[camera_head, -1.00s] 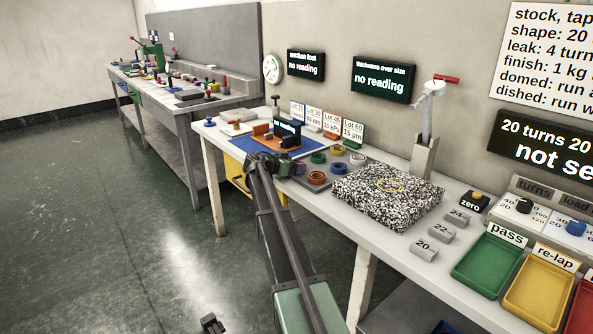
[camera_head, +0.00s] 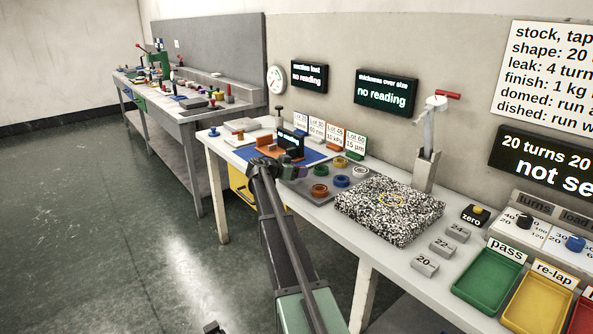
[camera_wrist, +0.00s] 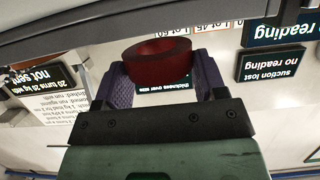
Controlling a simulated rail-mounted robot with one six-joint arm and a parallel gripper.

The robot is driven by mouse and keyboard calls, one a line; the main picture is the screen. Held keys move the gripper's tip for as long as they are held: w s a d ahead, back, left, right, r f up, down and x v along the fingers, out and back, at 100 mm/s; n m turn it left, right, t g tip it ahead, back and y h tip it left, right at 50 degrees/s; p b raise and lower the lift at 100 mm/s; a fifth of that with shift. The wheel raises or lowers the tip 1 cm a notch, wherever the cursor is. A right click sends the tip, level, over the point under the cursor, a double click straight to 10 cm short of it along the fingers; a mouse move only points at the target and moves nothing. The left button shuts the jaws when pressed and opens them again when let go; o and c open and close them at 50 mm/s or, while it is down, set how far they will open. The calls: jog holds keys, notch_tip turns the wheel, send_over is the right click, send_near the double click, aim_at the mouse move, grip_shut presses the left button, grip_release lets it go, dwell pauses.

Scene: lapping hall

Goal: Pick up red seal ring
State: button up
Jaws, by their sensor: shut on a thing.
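The red seal ring (camera_wrist: 157,66) shows large in the wrist view, a dark red band between the two purple fingers of my gripper (camera_wrist: 165,82). The fingers are shut on it, one on each side. In the head view my gripper (camera_head: 288,168) is over the near left edge of the grey ring tray (camera_head: 300,187). The ring cannot be made out clearly there, as the dark gripper and arm cover that spot.
An orange ring (camera_head: 319,190), a blue ring (camera_head: 342,181) and other rings sit on the tray. A speckled block (camera_head: 388,212) stands to the right. An orange fixture (camera_head: 277,148) on a blue mat lies behind the gripper. Upright lot cards (camera_head: 337,138) line the back.

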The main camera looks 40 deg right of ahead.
aim_at(296, 182)
notch_tip(296, 182, up, 19)
jog(key=p, duration=1.7)
notch_tip(296, 182, down, 22)
jog(key=b, duration=2.2)
jog(key=shift+f, duration=0.25)
jog(key=o, duration=0.9)
jog(key=shift+r, duration=0.1)
jog(key=shift+o, duration=0.2)
jog(key=p+v, duration=0.4)
jog(key=v, duration=0.7)
jog(key=s+a+f+n+y, duration=0.4)
jog(key=s+a+n, duration=0.2)
jog(key=s+a, duration=0.4)
jog(key=s+a+f+n+y, duration=0.4)
jog(key=s+a, duration=0.7)
jog(key=a, duration=0.3)
jog(key=s+a+f+n+y, duration=0.4)
jog(key=s+a+n+y, duration=0.2)
jog(key=s+a, duration=0.4)
jog(key=a+n, duration=0.1)
jog(key=a, duration=0.1)
jog(key=shift+s+a+n, duration=0.3)
jog(key=shift+s+a, duration=0.05)
jog(key=shift+a, duration=0.05)
jog(key=shift+a+y, duration=0.15)
jog(key=shift+y, duration=0.15)
jog(key=shift+c, duration=0.6)
jog(key=shift+w, duration=0.1)
jog(key=shift+c, duration=0.6)
